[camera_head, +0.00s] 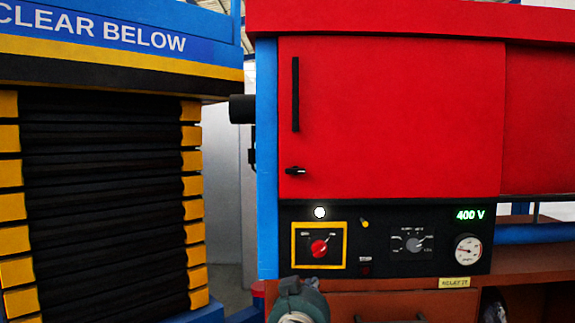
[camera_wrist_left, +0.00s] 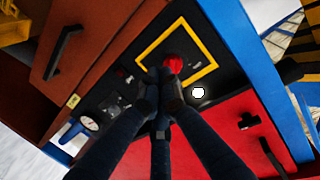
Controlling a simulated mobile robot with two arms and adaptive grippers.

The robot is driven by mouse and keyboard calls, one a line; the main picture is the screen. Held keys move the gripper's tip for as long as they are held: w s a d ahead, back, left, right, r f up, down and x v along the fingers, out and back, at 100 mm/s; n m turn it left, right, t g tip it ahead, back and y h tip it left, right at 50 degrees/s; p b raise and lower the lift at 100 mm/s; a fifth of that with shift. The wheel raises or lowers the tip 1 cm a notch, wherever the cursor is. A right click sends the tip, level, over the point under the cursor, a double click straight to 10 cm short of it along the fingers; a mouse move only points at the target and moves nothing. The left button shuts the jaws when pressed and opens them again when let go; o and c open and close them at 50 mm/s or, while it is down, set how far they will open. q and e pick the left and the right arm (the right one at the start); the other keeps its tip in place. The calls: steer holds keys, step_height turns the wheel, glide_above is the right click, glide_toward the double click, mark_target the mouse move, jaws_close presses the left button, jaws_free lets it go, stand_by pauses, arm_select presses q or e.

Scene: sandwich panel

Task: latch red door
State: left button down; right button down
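The red door (camera_head: 400,120) is a flat panel that looks flush in its frame in the head view. It has a long black vertical handle (camera_head: 295,95) and, below it, a small black latch knob (camera_head: 295,171) near its lower left corner. In the left wrist view the red door (camera_wrist_left: 225,135) is at the lower right, with the latch knob (camera_wrist_left: 247,122) on it. My left gripper (camera_wrist_left: 163,78) has its fingertips drawn together, with nothing seen between them, in front of the control panel. In the head view my left gripper (camera_head: 290,287) is partly cut off at the bottom. My right gripper is not visible.
Below the door is a black control panel (camera_head: 375,262) with a yellow-framed red rotary switch (camera_head: 319,248), a lit white lamp (camera_head: 320,212), a selector dial (camera_head: 413,244) and a gauge (camera_head: 467,250). A blue post (camera_head: 267,160) edges the left side. A yellow-and-black lift (camera_head: 100,190) stands left.

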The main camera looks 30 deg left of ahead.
arm_select(q)
steer(key=s+a+r+n+t+y, duration=0.1)
steer(key=a+r+n+y, duration=0.1)
steer(key=r, duration=1.1)
steer(key=s+a+r+n+t+y, duration=0.1)
steer(key=a+r+n+t+y, duration=0.1)
steer(key=r, duration=1.2)
steer(key=shift+s+a+y, duration=0.3)
steer(key=shift+a+y, duration=0.15)
steer(key=shift+y, duration=0.45)
step_height(320, 180, up, 3)
steer(key=p, duration=0.4)
glide_above(295, 171)
steer(key=s, duration=0.3)
steer(key=shift+a+r, duration=0.1)
steer(key=shift+a, duration=0.2)
steer(key=shift+w+a, duration=0.3)
steer(key=shift+w, duration=0.3)
step_height(295, 171, down, 3)
steer(key=shift+s+d, duration=0.15)
steer(key=shift+f, duration=0.55)
